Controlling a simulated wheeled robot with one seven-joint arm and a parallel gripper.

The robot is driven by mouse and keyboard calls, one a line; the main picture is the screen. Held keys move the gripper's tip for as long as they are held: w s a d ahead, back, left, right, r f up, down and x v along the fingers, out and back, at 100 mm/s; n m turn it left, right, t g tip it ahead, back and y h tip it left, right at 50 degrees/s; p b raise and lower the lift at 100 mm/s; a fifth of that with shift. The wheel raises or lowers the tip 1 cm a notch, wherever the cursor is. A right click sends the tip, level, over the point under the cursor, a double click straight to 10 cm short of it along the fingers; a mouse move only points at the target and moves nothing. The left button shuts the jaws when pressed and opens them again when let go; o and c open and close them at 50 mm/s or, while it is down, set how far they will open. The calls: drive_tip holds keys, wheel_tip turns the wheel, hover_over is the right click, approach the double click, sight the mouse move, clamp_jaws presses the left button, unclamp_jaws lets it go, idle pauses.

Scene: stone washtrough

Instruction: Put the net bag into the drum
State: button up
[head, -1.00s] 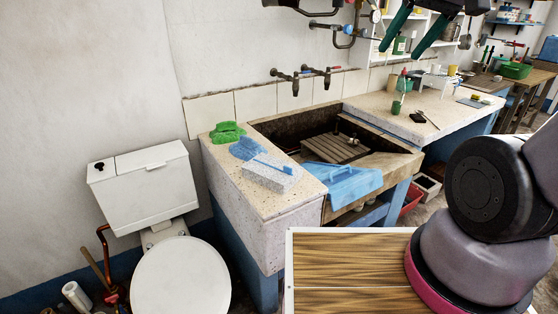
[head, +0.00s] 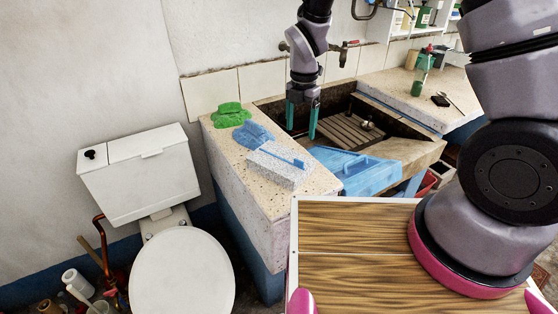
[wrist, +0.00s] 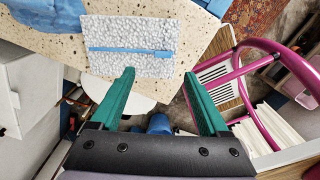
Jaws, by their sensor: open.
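A white speckled, flat rectangular piece with a blue strip, which looks like the net bag (head: 276,168), lies on the pale stone ledge left of the trough. It also shows near the top of the wrist view (wrist: 130,58). My gripper (head: 300,134) is open and empty, with its green fingers pointing down. In the head view it appears just behind and right of the net bag, over the trough's left edge. In the wrist view my gripper (wrist: 158,76) is apart from the net bag, with the fingertips just below its edge. I cannot make out a drum in either view.
A blue cloth (head: 254,134) lies behind the net bag, and a green cloth (head: 230,115) lies farther back. The trough (head: 412,151) holds a slatted board (head: 347,132). A white toilet (head: 180,272) stands left.

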hover_over(298, 160)
drive_tip(key=f, duration=0.5)
drive_tip(key=shift+w+f, duration=0.35)
drive_tip(key=shift+s+d+f, duration=0.1)
drive_tip(key=shift+s+f, duration=0.1)
drive_tip(key=shift+f, duration=1.2)
drive_tip(key=shift+s+f, duration=0.15)
drive_tip(key=shift+f, duration=1.2)
drive_tip(key=shift+c, duration=0.3)
clamp_jaws()
